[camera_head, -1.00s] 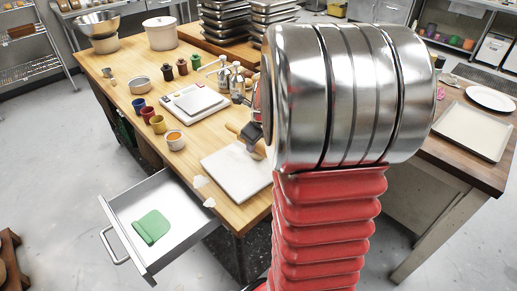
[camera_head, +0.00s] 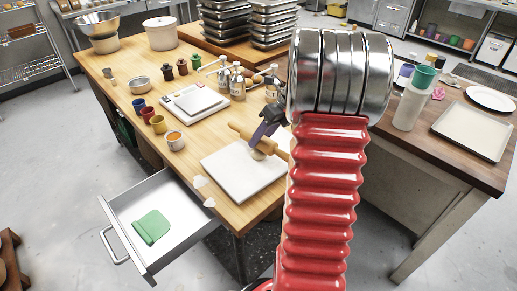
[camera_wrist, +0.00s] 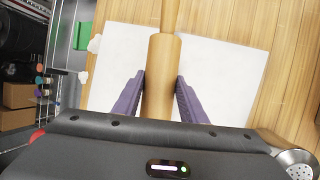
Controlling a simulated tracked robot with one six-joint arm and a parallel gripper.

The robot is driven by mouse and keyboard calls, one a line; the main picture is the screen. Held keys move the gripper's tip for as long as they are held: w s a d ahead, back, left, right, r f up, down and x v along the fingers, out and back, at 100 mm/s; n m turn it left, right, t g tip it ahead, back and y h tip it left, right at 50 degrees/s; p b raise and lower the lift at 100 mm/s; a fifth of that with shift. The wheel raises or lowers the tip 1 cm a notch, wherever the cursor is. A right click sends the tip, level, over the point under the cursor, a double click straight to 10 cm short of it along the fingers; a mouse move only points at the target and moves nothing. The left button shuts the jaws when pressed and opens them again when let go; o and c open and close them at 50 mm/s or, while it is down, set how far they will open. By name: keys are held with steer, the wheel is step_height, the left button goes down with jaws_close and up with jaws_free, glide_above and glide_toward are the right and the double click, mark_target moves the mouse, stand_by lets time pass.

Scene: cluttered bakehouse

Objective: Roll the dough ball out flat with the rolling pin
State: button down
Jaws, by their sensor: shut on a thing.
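The wooden rolling pin (camera_head: 241,131) is held tilted in the head view, above the white board (camera_head: 222,172) on the wooden table. My gripper (camera_head: 264,135) is shut on the pin's barrel. In the wrist view, the purple fingers of my gripper (camera_wrist: 160,92) press on both sides of the pin (camera_wrist: 162,65). The dough is hidden in the wrist view.
An open drawer (camera_head: 188,232) with a green sheet (camera_head: 151,227) juts out at the front left. Small pots (camera_head: 158,124), a scale (camera_head: 194,100) and bottles (camera_head: 238,86) stand behind the board. A white bottle (camera_head: 409,108) and a tray (camera_head: 474,131) are on the right table.

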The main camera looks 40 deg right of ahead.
steer(key=shift+d+f+y, duration=0.1)
steer(key=shift+f+y, duration=0.05)
steer(key=shift+y, duration=0.35)
steer(key=shift+s+a+n+h, duration=0.1)
steer(key=shift+a+n+h, duration=0.3)
steer(key=shift+h, duration=0.85)
steer(key=shift+s+a+n+h, duration=0.1)
steer(key=shift+a+h, duration=0.5)
steer(key=shift+h, duration=0.65)
steer(key=shift+a+t+h, duration=0.15)
steer(key=shift+a+h, duration=0.05)
steer(key=shift+h, duration=0.5)
steer(key=shift+a+t+h, duration=0.15)
steer(key=shift+a+h, duration=0.05)
steer(key=shift+h, duration=0.5)
steer(key=shift+r+n, duration=0.2)
steer(key=shift+n, duration=0.1)
steer(key=shift+w+d+y, duration=0.1)
steer(key=shift+d+y, duration=0.15)
steer(key=shift+y, duration=0.15)
steer(key=shift+d+f+m+y, duration=0.1)
steer(key=shift+d+m+y, duration=0.3)
steer(key=shift+y, duration=0.6)
steer(key=shift+d+f+m+y, duration=0.1)
steer(key=shift+d+m+y, duration=0.25)
steer(key=shift+y, duration=0.9)
steer(key=shift+d+f+m+y, duration=0.15)
steer(key=shift+d+y, duration=0.25)
steer(key=shift+y, duration=0.85)
steer(key=shift+a, duration=0.15)
